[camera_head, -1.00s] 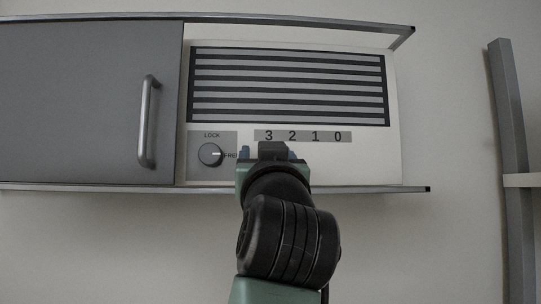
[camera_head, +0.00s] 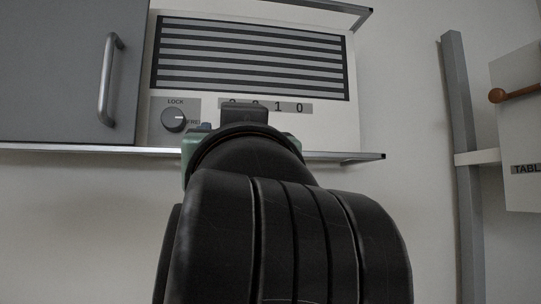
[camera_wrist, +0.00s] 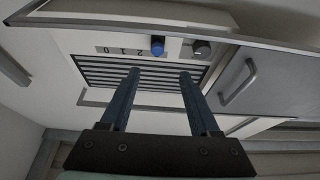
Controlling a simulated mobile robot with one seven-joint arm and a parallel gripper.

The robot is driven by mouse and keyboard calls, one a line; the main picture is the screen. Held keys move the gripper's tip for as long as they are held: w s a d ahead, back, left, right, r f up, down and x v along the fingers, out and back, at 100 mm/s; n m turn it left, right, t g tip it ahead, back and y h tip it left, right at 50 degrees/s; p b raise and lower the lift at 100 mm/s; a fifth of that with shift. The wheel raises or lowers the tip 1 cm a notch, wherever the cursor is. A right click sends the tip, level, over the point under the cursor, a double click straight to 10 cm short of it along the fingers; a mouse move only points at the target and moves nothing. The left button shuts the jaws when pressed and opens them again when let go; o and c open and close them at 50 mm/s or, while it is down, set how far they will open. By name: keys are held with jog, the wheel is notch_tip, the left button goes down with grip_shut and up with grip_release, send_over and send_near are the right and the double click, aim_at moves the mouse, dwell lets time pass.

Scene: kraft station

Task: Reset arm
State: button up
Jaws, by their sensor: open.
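My gripper (camera_wrist: 160,75) is open and empty in the wrist view, its two blue fingers apart in front of the striped grille (camera_wrist: 150,77). In the head view my arm hides the fingers. A white panel (camera_head: 335,125) carries a number strip (camera_head: 290,106), partly covered by my arm. A blue knob (camera_wrist: 157,45) stands beside the 2 end of the strip in the wrist view, apart from the fingers. A LOCK dial (camera_head: 173,120) sits left of the strip. It also shows as a grey knob in the wrist view (camera_wrist: 201,49).
A grey cabinet door (camera_head: 55,75) with a bar handle (camera_head: 108,80) is shut at the left. A metal rail (camera_head: 70,149) runs under it. A grey post (camera_head: 462,170) and a board (camera_head: 520,150) with a brown handle (camera_head: 515,93) stand at the right.

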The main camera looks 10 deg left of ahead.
jog(key=shift+s+d+f, duration=0.1)
jog(key=shift+s+f, duration=0.05)
jog(key=shift+s, duration=0.25)
jog(key=s+d+f+m+t+h, duration=0.3)
jog(key=s+d+f+t+h, duration=0.3)
jog(key=s+d+f+h, duration=0.1)
jog(key=shift+s+d+f+m, duration=0.35)
jog(key=shift+s+d, duration=0.25)
jog(key=shift+s, duration=0.35)
dwell(2.7)
